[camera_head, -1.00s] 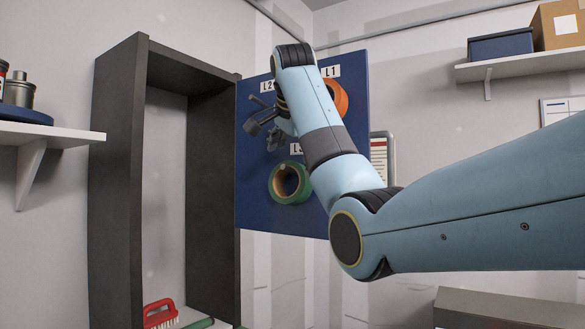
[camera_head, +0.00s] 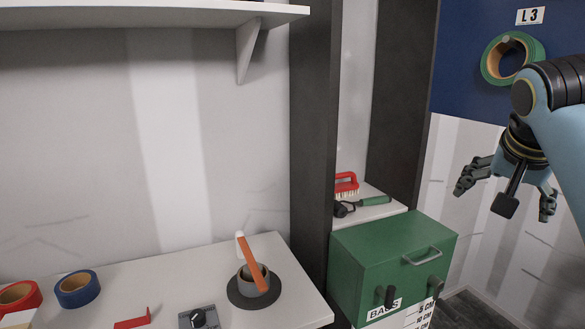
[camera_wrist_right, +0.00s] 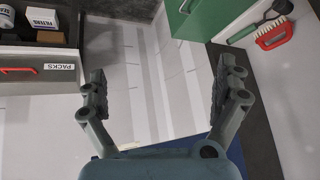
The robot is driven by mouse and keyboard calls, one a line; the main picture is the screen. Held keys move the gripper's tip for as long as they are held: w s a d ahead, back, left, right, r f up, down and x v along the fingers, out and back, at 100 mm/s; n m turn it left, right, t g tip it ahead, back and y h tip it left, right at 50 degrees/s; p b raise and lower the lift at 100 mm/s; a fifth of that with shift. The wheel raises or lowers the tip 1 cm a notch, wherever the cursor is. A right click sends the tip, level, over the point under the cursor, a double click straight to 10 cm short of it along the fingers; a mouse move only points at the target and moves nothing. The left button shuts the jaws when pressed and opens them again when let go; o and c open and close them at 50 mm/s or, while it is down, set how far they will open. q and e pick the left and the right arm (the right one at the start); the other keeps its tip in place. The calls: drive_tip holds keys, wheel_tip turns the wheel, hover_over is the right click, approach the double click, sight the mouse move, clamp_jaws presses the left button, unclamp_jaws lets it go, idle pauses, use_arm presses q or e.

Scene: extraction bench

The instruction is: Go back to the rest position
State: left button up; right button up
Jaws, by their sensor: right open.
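My right gripper (camera_head: 506,190) hangs at the right of the head view, fingers spread and pointing down, in front of the pale wall below the blue board (camera_head: 462,75). In the right wrist view the gripper (camera_wrist_right: 160,92) shows two fingers wide apart with nothing between them. A green tape roll (camera_head: 488,64) hangs on the board under the L3 label, above the gripper and apart from it. My left gripper is in no view.
The green box (camera_head: 385,250) with a handle stands left of my right gripper. The red brush (camera_head: 346,182) lies on a shelf in the dark frame (camera_head: 312,130). Tape rolls, including a blue one (camera_head: 77,289), and a cup (camera_head: 254,280) stand on the white bench. Floor shows between gripper and box.

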drive_tip(key=s+a+f+n+g+y, duration=0.1)
drive_tip(key=s+a+f+n, duration=0.3)
drive_tip(key=s, duration=0.6)
drive_tip(key=s+a+f+n+g+y, duration=0.1)
drive_tip(key=s+f+n, duration=0.2)
drive_tip(key=s+f, duration=0.6)
drive_tip(key=s+a+f+n+y, duration=0.1)
drive_tip(key=s+a+f+n, duration=0.15)
drive_tip(key=s, duration=0.95)
wheel_tip(320, 180, down, 39)
drive_tip(key=d+g+b, duration=0.2)
drive_tip(key=d+b, duration=0.1)
drive_tip(key=b, duration=1)
drive_tip(key=s+f+b, duration=0.5)
drive_tip(key=s+f, duration=0.5)
drive_tip(key=f, duration=0.4)
drive_tip(key=s+d+f+g+b, duration=0.1)
drive_tip(key=s+f+b, duration=0.5)
drive_tip(key=s+f, duration=0.4)
wheel_tip(320, 180, down, 5)
drive_tip(key=shift+r, duration=0.1)
drive_tip(key=shift+s+m, duration=0.1)
drive_tip(key=shift+m, duration=0.15)
